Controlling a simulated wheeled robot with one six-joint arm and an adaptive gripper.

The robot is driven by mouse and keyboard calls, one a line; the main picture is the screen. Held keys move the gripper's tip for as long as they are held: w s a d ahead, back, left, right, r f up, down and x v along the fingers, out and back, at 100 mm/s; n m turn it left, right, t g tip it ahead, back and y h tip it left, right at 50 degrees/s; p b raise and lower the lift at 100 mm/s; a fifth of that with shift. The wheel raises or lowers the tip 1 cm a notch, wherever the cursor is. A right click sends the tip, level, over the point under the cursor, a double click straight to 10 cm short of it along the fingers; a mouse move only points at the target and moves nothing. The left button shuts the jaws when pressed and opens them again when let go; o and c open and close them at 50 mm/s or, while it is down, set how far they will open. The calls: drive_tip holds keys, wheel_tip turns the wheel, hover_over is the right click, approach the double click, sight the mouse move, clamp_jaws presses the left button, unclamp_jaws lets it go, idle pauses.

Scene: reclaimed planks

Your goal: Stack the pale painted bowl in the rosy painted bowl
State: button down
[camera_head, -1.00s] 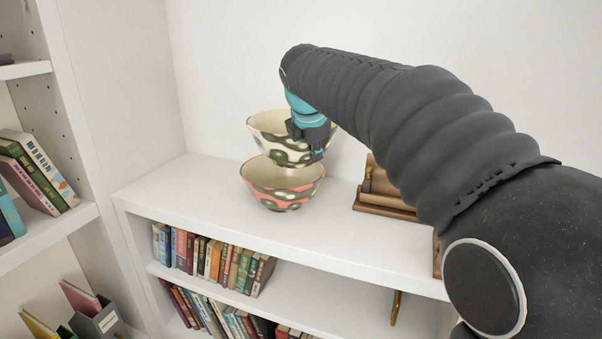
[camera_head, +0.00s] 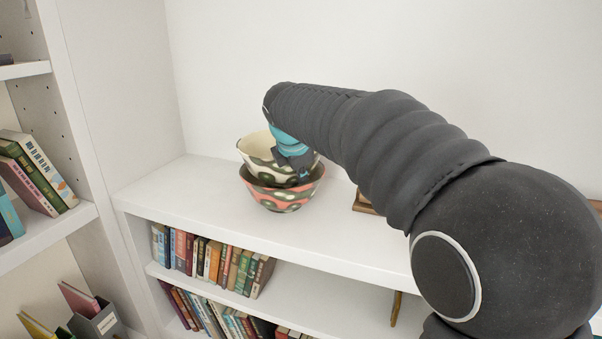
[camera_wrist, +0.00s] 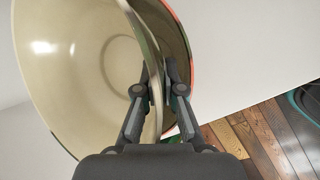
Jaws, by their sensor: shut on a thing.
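The pale painted bowl (camera_head: 258,150) is cream with dark green blotches. In the head view it sits low within the mouth of the rosy painted bowl (camera_head: 280,200), a little to its left and slightly tilted. The rosy bowl stands upright on the white shelf top. My gripper (camera_head: 300,172) is shut on the pale bowl's right rim. In the wrist view the fingers (camera_wrist: 157,90) pinch the wall of the pale bowl (camera_wrist: 75,60), and the rosy bowl (camera_wrist: 172,30) shows behind it. Whether the pale bowl's base touches the rosy bowl's inside is hidden.
The white shelf top (camera_head: 205,205) is clear in front of and left of the bowls. A brown wooden object (camera_head: 363,203) stands to the right, mostly hidden by my arm. Books (camera_head: 212,259) fill the shelf below. A wall rises close behind.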

drive_tip(key=shift+f, duration=0.55)
drive_tip(key=c, duration=1.3)
unclamp_jaws()
drive_tip(key=shift+f, duration=0.1)
drive_tip(key=shift+r, duration=0.5)
drive_tip(key=v, duration=1.2)
drive_tip(key=s+d+f+m, duration=0.6)
drive_tip(key=s+m, duration=0.2)
drive_tip(key=s, duration=0.1)
drive_tip(key=s+d+f+m, duration=0.6)
drive_tip(key=s+f+m, duration=0.1)
drive_tip(key=s, duration=0.2)
drive_tip(key=s+d+f+m+g+y, duration=0.1)
drive_tip(key=s+d+f+m, duration=0.5)
drive_tip(key=s, duration=0.4)
drive_tip(key=f+m, duration=0.1)
drive_tip(key=m, duration=0.1)
drive_tip(key=shift+d+m+p, duration=0.25)
drive_tip(key=shift+m+p, duration=0.05)
drive_tip(key=shift+p, duration=0.05)
